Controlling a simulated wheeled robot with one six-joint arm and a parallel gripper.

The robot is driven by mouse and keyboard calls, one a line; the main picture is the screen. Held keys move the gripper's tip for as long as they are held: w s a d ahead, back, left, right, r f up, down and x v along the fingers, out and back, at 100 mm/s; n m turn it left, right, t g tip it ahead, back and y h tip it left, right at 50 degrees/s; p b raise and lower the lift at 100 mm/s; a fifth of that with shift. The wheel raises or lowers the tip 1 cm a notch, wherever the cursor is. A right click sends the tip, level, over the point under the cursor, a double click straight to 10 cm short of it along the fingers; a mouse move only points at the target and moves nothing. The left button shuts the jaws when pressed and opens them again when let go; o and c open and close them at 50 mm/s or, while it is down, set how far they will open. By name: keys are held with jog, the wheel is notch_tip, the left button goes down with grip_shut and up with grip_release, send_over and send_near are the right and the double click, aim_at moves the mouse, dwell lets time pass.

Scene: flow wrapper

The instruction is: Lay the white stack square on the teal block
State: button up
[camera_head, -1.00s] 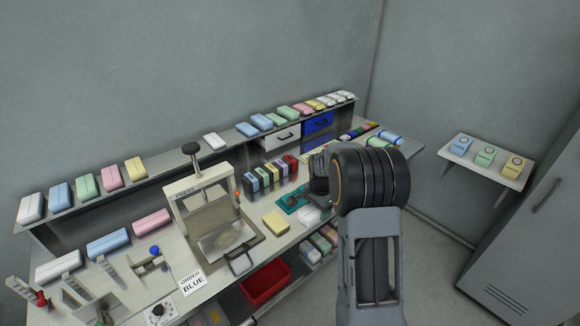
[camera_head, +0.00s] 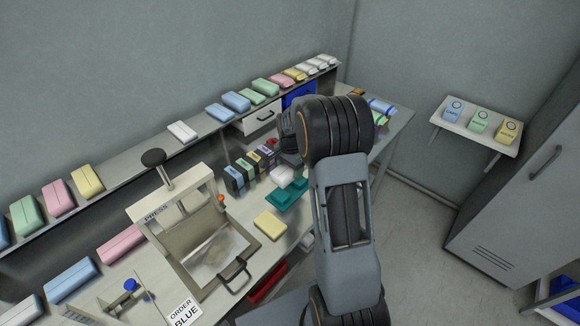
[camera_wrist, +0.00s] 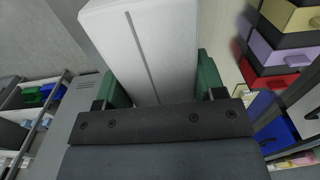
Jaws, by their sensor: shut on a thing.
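The white stack (camera_head: 282,177) is a pale block with a lengthwise seam. In the wrist view it (camera_wrist: 140,45) stands large between the fingers of my gripper (camera_wrist: 160,92), which is shut on it. The teal block (camera_head: 288,196) lies on the bench. In the head view the white stack appears just behind and above it, and I cannot tell whether they touch. My arm hides most of the gripper in the head view. Dark green parts show on both sides of the stack in the wrist view; whether they are finger pads or the block is unclear.
A yellow pack (camera_head: 269,224) lies left of the teal block. The press (camera_head: 205,245) stands farther left. Several coloured boxes (camera_head: 238,178) stand in a row behind. A shelf with wrapped packs runs along the wall. A side table (camera_head: 474,125) is at the right.

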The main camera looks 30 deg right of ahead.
jog(key=shift+f+b, duration=1.85)
jog(key=shift+f, duration=1.05)
jog(key=shift+f, duration=0.2)
jog(key=o, duration=1)
jog(key=shift+c, duration=0.2)
jog(key=shift+r, duration=0.1)
notch_tip(320, 180, up, 14)
jog(key=shift+f+b, duration=0.15)
jog(key=shift+b, duration=0.15)
